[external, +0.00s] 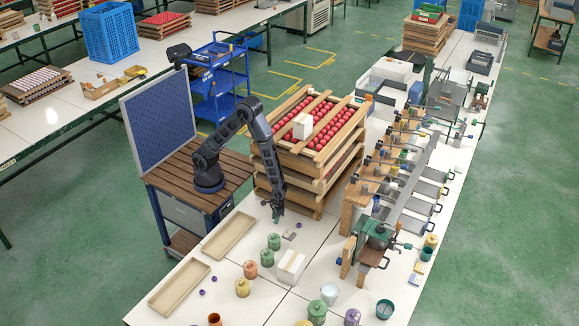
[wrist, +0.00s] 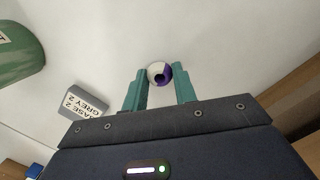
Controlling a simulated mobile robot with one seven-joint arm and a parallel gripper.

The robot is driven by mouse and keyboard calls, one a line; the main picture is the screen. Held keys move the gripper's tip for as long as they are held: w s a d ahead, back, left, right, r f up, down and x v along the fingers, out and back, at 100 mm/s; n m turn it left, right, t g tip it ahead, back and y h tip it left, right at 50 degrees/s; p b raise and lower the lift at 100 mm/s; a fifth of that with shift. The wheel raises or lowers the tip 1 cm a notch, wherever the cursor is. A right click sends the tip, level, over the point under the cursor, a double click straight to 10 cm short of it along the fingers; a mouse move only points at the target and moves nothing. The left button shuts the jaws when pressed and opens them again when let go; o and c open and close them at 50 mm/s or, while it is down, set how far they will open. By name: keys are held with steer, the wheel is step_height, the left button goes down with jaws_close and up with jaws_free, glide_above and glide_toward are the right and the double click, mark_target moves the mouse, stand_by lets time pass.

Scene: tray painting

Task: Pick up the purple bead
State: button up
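A small bead (wrist: 166,73), part purple and part white with a dark hole, lies on the white tabletop in the wrist view. It appears between and slightly beyond my fingertips. My gripper (wrist: 160,84) has green fingers that are spread apart with no visible grip on the bead. In the external view my gripper (external: 277,212) points down over the table, near a purple bead (external: 298,225). Two more purple beads lie between the trays and the jars, one (external: 214,279) and another (external: 202,292). I cannot tell the exact height of my fingertips above the table.
A small grey labelled block (wrist: 83,101) lies left of my fingers, with a green jar (wrist: 20,55) farther left. Jars, a white box (external: 291,266) and shallow trays (external: 229,235) stand nearby. Stacked wooden crates (external: 318,172) rise behind my gripper.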

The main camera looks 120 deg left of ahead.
steer(key=shift+r, duration=0.1)
stand_by(0.3)
step_height(320, 180, up, 74)
steer(key=f, duration=0.1)
steer(key=w+a+r+n, duration=0.1)
steer(key=w+a+n, duration=0.1)
steer(key=a, duration=0.6)
steer(key=w+a+n, duration=0.2)
steer(key=a, duration=0.7)
steer(key=n+t, duration=0.2)
steer(key=n, duration=1)
glide_above(305, 98)
steer(key=f, duration=2.6)
steer(key=shift+s+a, duration=0.2)
steer(key=shift+a, duration=0.05)
